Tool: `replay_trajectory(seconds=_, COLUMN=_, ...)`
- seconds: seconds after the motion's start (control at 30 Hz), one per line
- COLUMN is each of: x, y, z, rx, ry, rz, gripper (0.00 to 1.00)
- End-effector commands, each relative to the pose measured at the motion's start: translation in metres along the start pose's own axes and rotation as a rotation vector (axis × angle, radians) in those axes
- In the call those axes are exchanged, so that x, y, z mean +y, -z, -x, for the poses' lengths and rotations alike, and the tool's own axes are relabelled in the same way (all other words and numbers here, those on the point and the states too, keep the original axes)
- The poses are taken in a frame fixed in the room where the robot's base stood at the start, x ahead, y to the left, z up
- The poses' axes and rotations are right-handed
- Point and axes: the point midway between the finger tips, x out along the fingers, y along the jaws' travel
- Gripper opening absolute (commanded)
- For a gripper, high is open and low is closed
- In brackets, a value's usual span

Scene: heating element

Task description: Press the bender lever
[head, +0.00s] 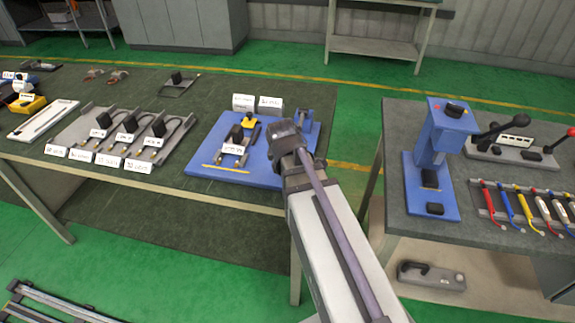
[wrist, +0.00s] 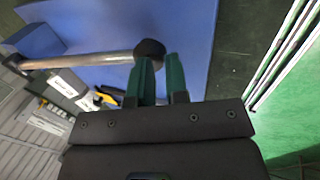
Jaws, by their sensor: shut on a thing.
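The bender is a blue plate (head: 210,163) on the left table, with a blue upright block (head: 305,118) at its right. In the wrist view, the bender lever is a metal rod (wrist: 85,60) that runs from a blue block at the left to a black knob (wrist: 150,48) over the blue plate (wrist: 190,30). My gripper (wrist: 161,58) has green fingers a small gap apart, with their tips at the knob. It is shut on the lever's knob end, though the exact contact is hard to see. In the head view, my arm hides the fingers and most of the lever.
A grey fixture (head: 80,128) with labelled heating elements sits left of the bender. White label cards (head: 270,104) stand behind it. A second table (head: 395,130) at the right holds a blue press (head: 440,140), a lever unit and several coloured tools. A gap separates the tables.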

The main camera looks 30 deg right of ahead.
Motion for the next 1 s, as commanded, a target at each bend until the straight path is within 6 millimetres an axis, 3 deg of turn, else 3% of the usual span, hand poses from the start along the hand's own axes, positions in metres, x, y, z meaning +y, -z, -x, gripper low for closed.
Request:
replay_trajectory(seconds=0.17, x=-0.002, y=-0.002, z=-0.006, rx=-0.005, ry=0.010, rz=-0.005, gripper=0.00)
replay_trajectory(seconds=0.33, x=-0.002, y=-0.002, z=0.006, rx=-0.005, ry=0.009, rz=-0.004, gripper=0.00)
replay_trajectory(seconds=0.8, x=-0.004, y=-0.002, z=0.108, rx=0.001, ry=-0.006, rz=0.000, gripper=0.00)
replay_trajectory(seconds=1.0, x=-0.006, y=-0.001, z=0.116, rx=0.002, ry=-0.009, rz=-0.001, gripper=0.00)
